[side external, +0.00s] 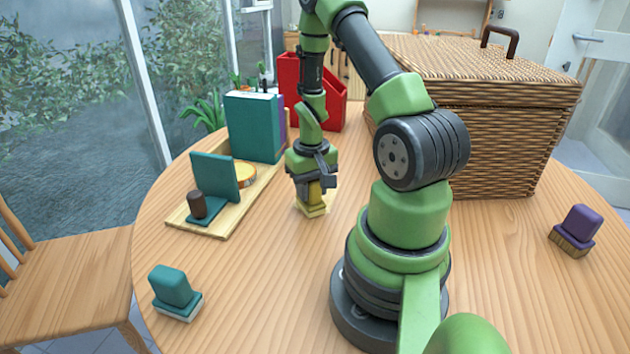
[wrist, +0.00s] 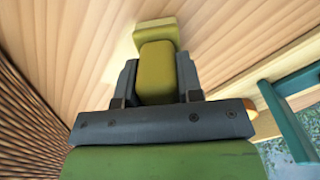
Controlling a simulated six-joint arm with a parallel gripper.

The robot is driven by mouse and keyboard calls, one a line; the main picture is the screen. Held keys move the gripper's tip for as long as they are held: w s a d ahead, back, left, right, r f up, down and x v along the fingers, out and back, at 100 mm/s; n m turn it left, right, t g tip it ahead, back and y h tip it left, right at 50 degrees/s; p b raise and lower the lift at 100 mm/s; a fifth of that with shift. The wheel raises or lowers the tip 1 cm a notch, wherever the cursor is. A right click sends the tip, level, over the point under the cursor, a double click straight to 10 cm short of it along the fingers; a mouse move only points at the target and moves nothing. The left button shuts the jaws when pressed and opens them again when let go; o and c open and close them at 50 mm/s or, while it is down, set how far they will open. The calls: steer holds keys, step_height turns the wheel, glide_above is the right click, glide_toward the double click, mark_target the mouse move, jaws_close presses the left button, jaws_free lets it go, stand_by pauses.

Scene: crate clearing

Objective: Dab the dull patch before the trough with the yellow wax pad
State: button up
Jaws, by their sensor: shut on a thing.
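The yellow wax pad (side external: 312,209) is a yellow block with a paler base, held upright under my gripper (side external: 314,185). My gripper is shut on its block, with the base facing down at or just above the table; I cannot tell if it touches. In the wrist view the pad (wrist: 156,62) sits between the two dark fingers (wrist: 157,88).
A teal pad (side external: 174,293) lies at the front left and a purple pad (side external: 575,231) at the far right. A large wicker crate (side external: 510,150) and a red file holder (side external: 331,114) stand behind. The table (side external: 260,270) is bare at front centre.

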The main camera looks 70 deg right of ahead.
steer(key=shift+a, duration=0.45)
steer(key=shift+w, duration=0.8)
steer(key=shift+w+d, duration=0.1)
steer(key=shift+d, duration=5.85)
steer(key=shift+d+r, duration=0.15)
steer(key=shift+r, duration=0.05)
step_height(320, 180, up, 8)
